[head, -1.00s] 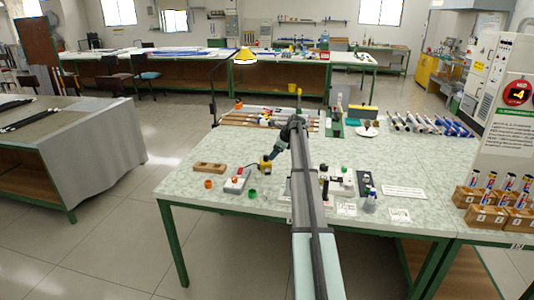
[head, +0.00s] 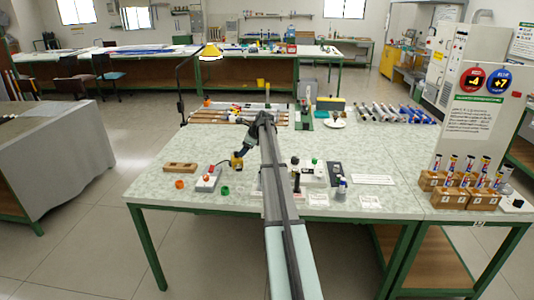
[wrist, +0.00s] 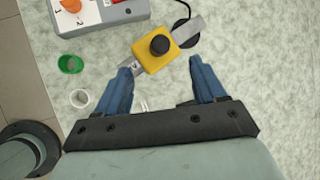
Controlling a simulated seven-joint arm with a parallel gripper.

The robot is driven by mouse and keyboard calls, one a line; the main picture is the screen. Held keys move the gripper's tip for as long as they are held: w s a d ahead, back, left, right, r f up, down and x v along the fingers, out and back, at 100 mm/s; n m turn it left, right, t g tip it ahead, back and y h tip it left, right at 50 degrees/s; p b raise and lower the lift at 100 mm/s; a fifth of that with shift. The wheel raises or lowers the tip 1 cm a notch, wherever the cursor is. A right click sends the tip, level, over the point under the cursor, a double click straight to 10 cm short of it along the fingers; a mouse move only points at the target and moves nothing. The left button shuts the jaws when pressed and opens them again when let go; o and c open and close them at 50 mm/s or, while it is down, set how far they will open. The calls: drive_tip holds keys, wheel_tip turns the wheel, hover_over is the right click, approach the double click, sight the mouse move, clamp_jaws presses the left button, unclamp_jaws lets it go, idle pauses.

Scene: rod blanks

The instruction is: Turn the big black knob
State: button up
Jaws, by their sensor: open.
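In the wrist view a black round knob (wrist: 160,45) sits on top of a yellow block (wrist: 150,58), which has a grey plate under it. My gripper (wrist: 161,67) is open, with its two blue fingers apart and empty. The fingertips point toward the block's near side, and the knob shows just beyond the gap between them. In the head view the yellow block (head: 237,161) stands on the table, with my gripper (head: 244,150) close above it. The knob's top is hard to make out there.
A grey box (wrist: 100,12) with an orange numbered knob and a red part stands left of the yellow block. A wooden block (head: 180,167) and a white panel box (head: 312,174) are also on the table.

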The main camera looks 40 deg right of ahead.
sight(295, 158)
drive_tip(key=s+d+r+m+h, duration=0.1)
drive_tip(key=s+d, duration=0.4)
drive_tip(key=d, duration=0.4)
drive_tip(key=s+d+r+m, duration=0.15)
drive_tip(key=s+d, duration=0.25)
drive_tip(key=d, duration=0.5)
drive_tip(key=s+d+r+m+h, duration=0.1)
drive_tip(key=s+d+r, duration=0.1)
drive_tip(key=s+d, duration=0.45)
drive_tip(key=w+f+m, duration=0.1)
drive_tip(key=f, duration=0.3)
drive_tip(key=w+f+g, duration=0.1)
drive_tip(key=w+f, duration=0.1)
drive_tip(key=f, duration=0.3)
drive_tip(key=w+f+m+g+y, duration=0.1)
drive_tip(key=w+f, duration=0.1)
drive_tip(key=f, duration=0.3)
drive_tip(key=shift+a+f+m, duration=0.15)
drive_tip(key=shift+m, duration=0.2)
drive_tip(key=c, duration=1.1)
drive_tip(key=shift+o, duration=0.2)
